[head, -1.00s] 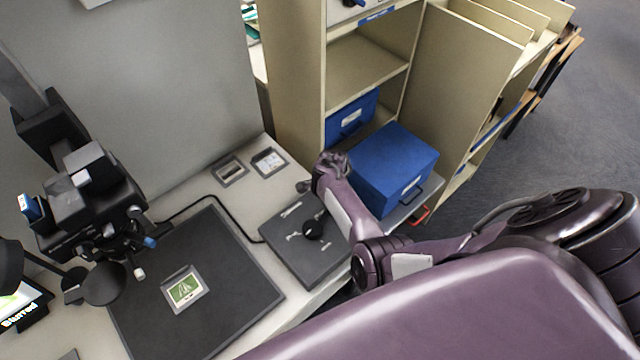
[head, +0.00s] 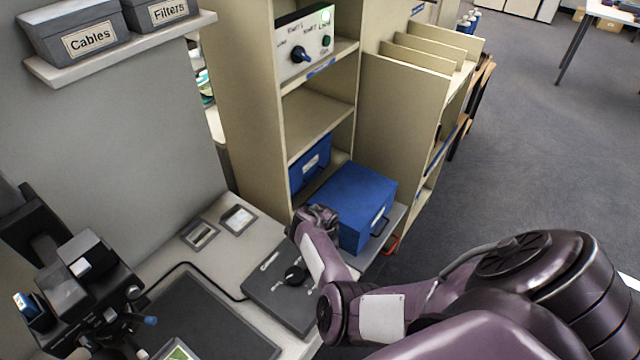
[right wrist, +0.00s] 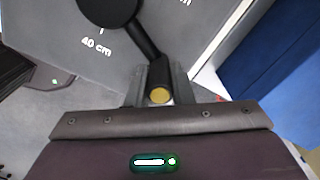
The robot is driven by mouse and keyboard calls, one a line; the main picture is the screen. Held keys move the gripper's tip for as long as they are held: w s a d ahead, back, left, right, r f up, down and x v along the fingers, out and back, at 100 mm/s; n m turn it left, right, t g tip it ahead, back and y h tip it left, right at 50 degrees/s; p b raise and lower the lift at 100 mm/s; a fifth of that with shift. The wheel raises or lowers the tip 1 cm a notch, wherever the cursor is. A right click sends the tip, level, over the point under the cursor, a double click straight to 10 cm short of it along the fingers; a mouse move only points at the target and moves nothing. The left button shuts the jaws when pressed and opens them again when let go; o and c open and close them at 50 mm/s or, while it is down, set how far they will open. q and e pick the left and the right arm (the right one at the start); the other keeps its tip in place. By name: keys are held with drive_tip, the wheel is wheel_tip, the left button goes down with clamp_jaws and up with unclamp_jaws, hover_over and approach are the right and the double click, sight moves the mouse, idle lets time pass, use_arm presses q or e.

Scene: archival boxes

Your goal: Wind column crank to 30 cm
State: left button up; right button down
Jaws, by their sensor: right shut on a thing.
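The crank sits on a dark grey panel (head: 262,288) on the bench, its round black hub (head: 296,275) among white marks. In the right wrist view the black crank arm (right wrist: 143,38) runs from the hub to a handle with a yellow end (right wrist: 160,95). My right gripper (right wrist: 160,84) is shut on that handle. A "40 cm" mark (right wrist: 96,44) shows left of the crank arm; another "m" label is cut off. In the head view my right forearm hides the grip. The copy-stand column (head: 28,222) carries a black camera head (head: 85,275). My left gripper is not in view.
A blue box (head: 352,200) stands close beside my right wrist, with another blue box (head: 312,165) on the shelf behind. A switch box (head: 305,50) with a green light sits higher. Boxes marked Cables (head: 80,35) and Filters (head: 160,12) stand on a wall shelf.

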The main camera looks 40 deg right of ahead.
drive_tip(key=shift+s, duration=0.1)
idle(0.4)
drive_tip(key=c, duration=1.3)
unclamp_jaws()
wheel_tip(320, 180, up, 8)
drive_tip(key=shift+f+p, duration=0.15)
drive_tip(key=shift+p, duration=0.8)
